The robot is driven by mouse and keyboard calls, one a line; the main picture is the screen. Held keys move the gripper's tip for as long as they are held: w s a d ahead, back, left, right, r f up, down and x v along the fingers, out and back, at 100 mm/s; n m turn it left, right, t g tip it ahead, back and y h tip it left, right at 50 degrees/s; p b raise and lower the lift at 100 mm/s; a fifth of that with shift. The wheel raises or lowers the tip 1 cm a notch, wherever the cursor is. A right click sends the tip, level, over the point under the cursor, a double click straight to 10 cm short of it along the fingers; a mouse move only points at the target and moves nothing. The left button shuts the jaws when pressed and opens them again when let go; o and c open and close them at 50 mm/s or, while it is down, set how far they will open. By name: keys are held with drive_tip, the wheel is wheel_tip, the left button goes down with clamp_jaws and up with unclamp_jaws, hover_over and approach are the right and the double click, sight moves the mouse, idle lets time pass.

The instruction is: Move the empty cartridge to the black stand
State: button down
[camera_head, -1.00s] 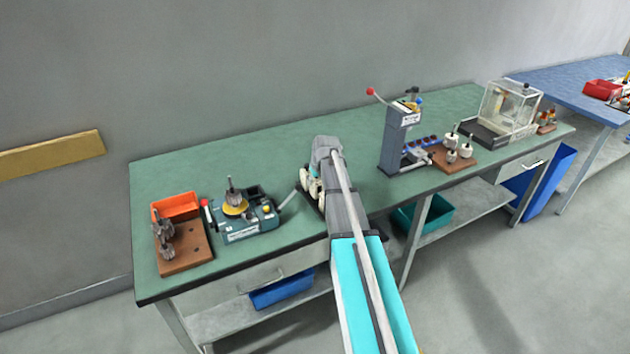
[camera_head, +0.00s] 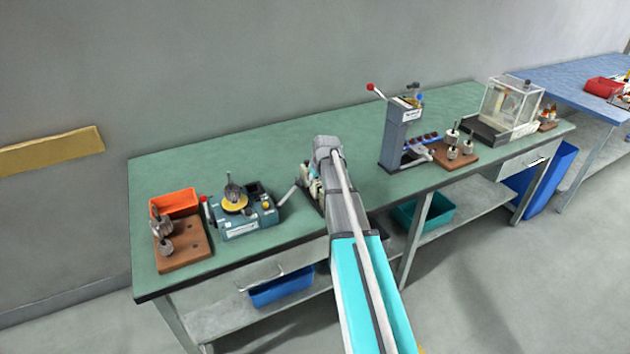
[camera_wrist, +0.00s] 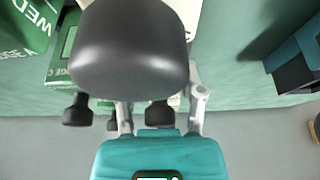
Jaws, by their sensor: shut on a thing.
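My gripper (camera_wrist: 161,112) hangs at the front of the green bench. In the wrist view its two pale grey finger links are spread around a large dark grey rounded block (camera_wrist: 130,50). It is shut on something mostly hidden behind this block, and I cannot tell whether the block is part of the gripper. Green boxes with white lettering (camera_wrist: 30,22) lie at the upper left, one reading "WED". In the head view, cream pieces and a dark base (camera_head: 313,187) show just left of my wrist, partly hidden by it. I cannot single out the black stand or the empty cartridge.
Left of my arm are a teal machine (camera_head: 252,225), an orange bin (camera_head: 175,201) and a brown board (camera_head: 190,252) with metal parts. To the right stand a grey press (camera_head: 393,140), another brown board (camera_head: 440,155) and a clear case (camera_head: 510,105). The bench's back middle is free.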

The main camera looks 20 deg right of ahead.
idle(0.3)
drive_tip(key=shift+c, duration=0.6)
unclamp_jaws()
drive_tip(key=shift+r, duration=0.15)
drive_tip(key=shift+r+p, duration=2.1)
drive_tip(key=shift+p, duration=0.2)
drive_tip(key=shift+s, duration=0.1)
